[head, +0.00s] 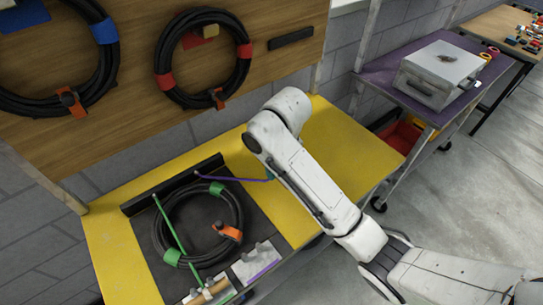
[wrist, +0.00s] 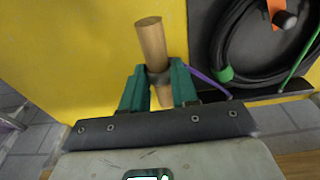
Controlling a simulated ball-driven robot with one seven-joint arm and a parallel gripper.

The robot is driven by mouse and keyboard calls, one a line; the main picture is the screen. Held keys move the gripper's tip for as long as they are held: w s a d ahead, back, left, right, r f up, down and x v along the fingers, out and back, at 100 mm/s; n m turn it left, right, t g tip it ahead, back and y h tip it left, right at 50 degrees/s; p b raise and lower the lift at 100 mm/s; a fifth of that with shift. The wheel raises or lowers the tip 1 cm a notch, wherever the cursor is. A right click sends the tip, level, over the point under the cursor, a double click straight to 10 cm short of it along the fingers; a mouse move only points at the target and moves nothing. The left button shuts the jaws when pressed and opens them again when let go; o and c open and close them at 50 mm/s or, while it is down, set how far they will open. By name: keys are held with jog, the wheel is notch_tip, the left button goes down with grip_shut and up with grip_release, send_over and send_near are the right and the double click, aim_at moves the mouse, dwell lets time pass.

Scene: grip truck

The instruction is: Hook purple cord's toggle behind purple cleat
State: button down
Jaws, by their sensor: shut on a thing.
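In the wrist view my gripper (wrist: 158,85) has its green fingers shut around a wooden toggle (wrist: 150,45) with a grey band at its middle. The purple cord (wrist: 207,82) runs from beside the fingers toward the black rail. In the head view the purple cord (head: 235,179) stretches from the back rail to my gripper, mostly hidden behind my arm, above the yellow tabletop. A grey plate with a purple strip (head: 264,271), perhaps the purple cleat, lies at the front edge of the black mat, well apart from my gripper. The strip is too small to read clearly.
A black cable coil (head: 163,223) with green bands and an orange clamp (head: 228,232) lies on the mat. A taut green cord (head: 170,223) crosses it toward another wooden toggle (head: 208,292) at the front. Yellow tabletop (head: 345,135) right of the mat is clear.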

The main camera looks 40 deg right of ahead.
jog(key=shift+s+f, duration=0.2)
jog(key=shift+s, duration=0.05)
jog(key=shift+f+b, duration=0.5)
jog(key=shift+f, duration=0.9)
jog(key=shift+w+f+p, duration=0.15)
jog(key=shift+w+p, duration=0.15)
jog(key=shift+w, duration=0.1)
